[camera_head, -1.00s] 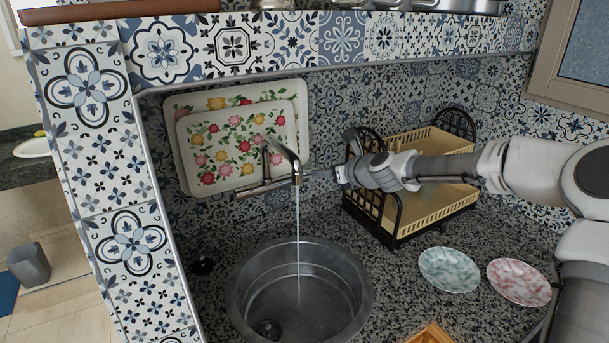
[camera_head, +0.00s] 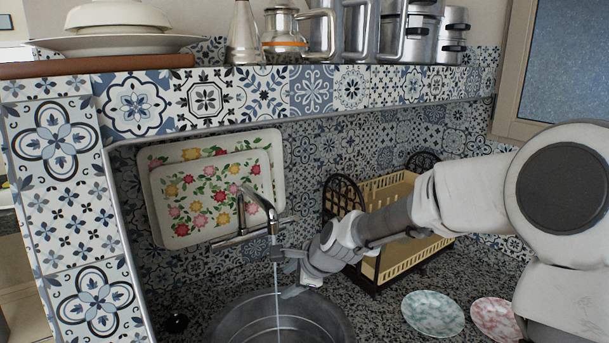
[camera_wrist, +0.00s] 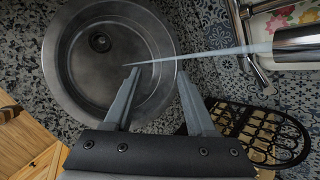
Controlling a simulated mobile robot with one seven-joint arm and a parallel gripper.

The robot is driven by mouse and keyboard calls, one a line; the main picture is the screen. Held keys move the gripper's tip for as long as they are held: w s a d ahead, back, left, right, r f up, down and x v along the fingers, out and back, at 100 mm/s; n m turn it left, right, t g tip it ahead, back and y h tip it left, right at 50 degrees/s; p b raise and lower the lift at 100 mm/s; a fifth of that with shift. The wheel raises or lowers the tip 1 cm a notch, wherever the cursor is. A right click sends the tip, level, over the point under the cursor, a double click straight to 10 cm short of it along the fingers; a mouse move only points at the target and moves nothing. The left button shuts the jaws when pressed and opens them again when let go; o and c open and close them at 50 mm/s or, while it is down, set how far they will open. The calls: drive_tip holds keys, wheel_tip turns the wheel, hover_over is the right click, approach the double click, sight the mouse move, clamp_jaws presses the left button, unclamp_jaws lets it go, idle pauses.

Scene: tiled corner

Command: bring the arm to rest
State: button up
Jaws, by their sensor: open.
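My arm reaches in from the right in the head view. My gripper (camera_head: 281,273) is open and empty, beside the thin water stream below the tap. In the wrist view my gripper's two fingers (camera_wrist: 157,73) are spread apart above the round steel sink (camera_wrist: 72,70). The chrome tap (camera_head: 262,207) stands behind the sink and water runs from it. The water stream (camera_wrist: 215,52) crosses the wrist view near the fingertips; I cannot tell whether it touches them. The sink (camera_head: 325,318) is cut off at the bottom of the head view.
A beige and black dish rack (camera_head: 405,258) stands behind my arm. Two floral trays (camera_head: 212,195) lean on the wall. A green plate (camera_head: 433,313) and a pink plate (camera_head: 494,318) lie at right. Pots and a kettle (camera_head: 284,28) stand on the tiled ledge above.

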drive_tip(key=s+d+r+n+g+h, duration=0.15)
drive_tip(key=s+d+n, duration=0.25)
drive_tip(key=s+n, duration=0.5)
drive_tip(key=s+d+n+g+h, duration=0.2)
drive_tip(key=s+d+n, duration=0.25)
drive_tip(key=s, duration=0.85)
drive_tip(key=s+d+r+n+t+h+p, duration=0.1)
drive_tip(key=s+d+r+n+t+h, duration=0.1)
drive_tip(key=s+d+r, duration=0.4)
wheel_tip(320, 180, up, 4)
drive_tip(key=d+n+t, duration=0.1)
drive_tip(key=d, duration=0.1)
drive_tip(key=shift+d+n, duration=0.3)
drive_tip(key=shift+n, duration=0.05)
